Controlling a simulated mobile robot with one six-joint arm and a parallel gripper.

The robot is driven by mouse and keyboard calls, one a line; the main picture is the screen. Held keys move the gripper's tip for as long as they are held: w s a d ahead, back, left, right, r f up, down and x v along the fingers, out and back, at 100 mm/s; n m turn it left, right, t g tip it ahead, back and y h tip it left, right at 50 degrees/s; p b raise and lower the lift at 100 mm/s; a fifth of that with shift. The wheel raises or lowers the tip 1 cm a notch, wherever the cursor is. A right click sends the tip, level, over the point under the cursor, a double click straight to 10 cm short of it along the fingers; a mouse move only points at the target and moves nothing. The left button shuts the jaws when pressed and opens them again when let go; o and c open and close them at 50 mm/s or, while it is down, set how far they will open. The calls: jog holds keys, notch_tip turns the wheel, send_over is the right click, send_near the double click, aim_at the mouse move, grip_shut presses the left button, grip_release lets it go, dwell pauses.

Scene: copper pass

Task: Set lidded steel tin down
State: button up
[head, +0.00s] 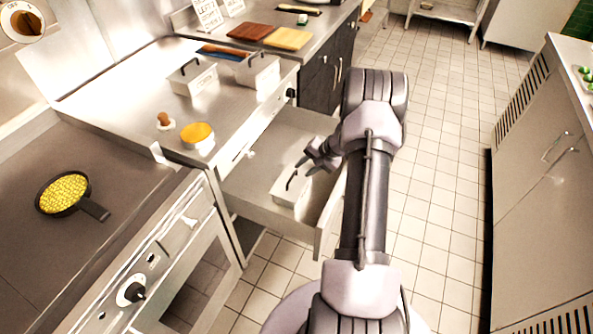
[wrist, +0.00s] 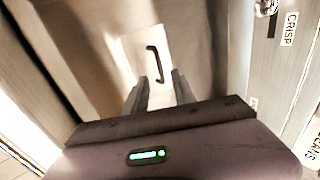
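A lidded steel tin (head: 289,190) with a dark bar handle sits inside the open drawer (head: 247,187), near its front right. My gripper (head: 318,162) is just above it, over the drawer. In the wrist view the tin's pale lid (wrist: 133,48) and its dark handle (wrist: 156,64) lie just beyond my fingertips. The gripper (wrist: 160,80) is open, with its two fingers apart and nothing held between them. Two similar steel tins with handles (head: 193,79) (head: 259,72) stand on the counter.
A yellow-topped container (head: 197,136) and an egg-like item (head: 164,121) stand on the counter (head: 135,90). A pan of yellow food (head: 64,193) is on the griddle at left. Cutting boards (head: 288,39) lie farther back. The tiled floor (head: 440,130) at right is clear.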

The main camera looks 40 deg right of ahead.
jog(key=w+a+r+n, duration=0.1)
jog(key=a+r, duration=0.3)
jog(key=r, duration=0.4)
jog(key=w+a+r+n, duration=0.1)
jog(key=a+r, duration=0.3)
jog(key=r, duration=0.4)
jog(key=s+a+r+n+g, duration=0.1)
jog(key=s+a+r+n, duration=0.25)
jog(key=a+r, duration=1.2)
jog(key=s+a+r+n, duration=0.2)
jog(key=s+a, duration=0.6)
jog(key=s, duration=0.2)
jog(key=s+a+r+n, duration=0.1)
jog(key=s+a+r, duration=0.1)
jog(key=s+a, duration=0.6)
jog(key=shift+s+n+t+p, duration=0.3)
jog(key=shift+s+n+p, duration=0.05)
jog(key=shift+s, duration=0.65)
